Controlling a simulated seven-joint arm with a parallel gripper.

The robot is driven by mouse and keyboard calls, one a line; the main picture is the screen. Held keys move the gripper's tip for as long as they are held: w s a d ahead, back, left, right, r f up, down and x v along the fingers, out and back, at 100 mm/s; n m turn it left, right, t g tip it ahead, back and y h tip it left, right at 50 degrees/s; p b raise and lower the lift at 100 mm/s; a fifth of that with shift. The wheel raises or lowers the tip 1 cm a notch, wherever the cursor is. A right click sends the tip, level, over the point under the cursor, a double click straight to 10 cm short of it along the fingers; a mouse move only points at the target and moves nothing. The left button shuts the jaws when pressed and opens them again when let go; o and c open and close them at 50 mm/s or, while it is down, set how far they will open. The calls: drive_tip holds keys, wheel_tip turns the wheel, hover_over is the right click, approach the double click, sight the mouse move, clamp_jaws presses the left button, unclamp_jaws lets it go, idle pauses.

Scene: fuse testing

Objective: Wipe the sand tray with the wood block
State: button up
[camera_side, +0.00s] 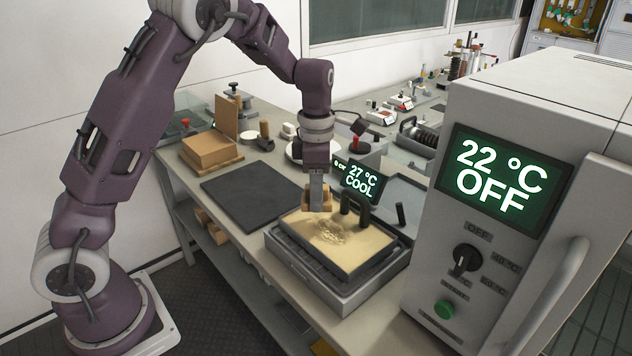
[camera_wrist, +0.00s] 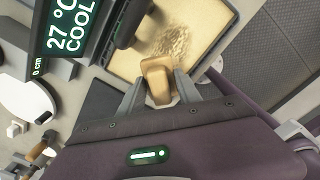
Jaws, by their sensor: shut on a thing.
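The sand tray (camera_side: 365,262) is a dark-rimmed tray of pale sand on a grey box-like base on the bench. A rough, disturbed patch (camera_side: 330,232) shows in the middle of the sand; it also shows in the wrist view (camera_wrist: 172,42). My gripper (camera_side: 319,194) is shut on the wood block (camera_side: 318,203), over the far left part of the tray. In the wrist view my gripper's fingers (camera_wrist: 158,90) hold the tan block (camera_wrist: 157,72) on both sides. I cannot tell whether the block touches the sand.
A black handle (camera_side: 356,208) stands close right of the block. A small display reading 27 °C COOL (camera_side: 362,183) is behind the tray. A black mat (camera_side: 250,188) lies left of it. A large grey oven-like unit (camera_side: 530,110) fills the right side.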

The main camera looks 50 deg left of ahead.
sight(319, 221)
drive_tip(key=shift+f, duration=1.6)
drive_tip(key=shift+d+f, duration=0.2)
drive_tip(key=shift+f, duration=0.6)
drive_tip(key=shift+c, duration=0.6)
drive_tip(key=shift+d+f, duration=0.1)
drive_tip(key=shift+d, duration=2.1)
drive_tip(key=a, duration=0.5)
drive_tip(key=shift+w, duration=0.35)
drive_tip(key=shift+d, duration=2.35)
drive_tip(key=shift+a, duration=2.35)
drive_tip(key=shift+r, duration=4.1)
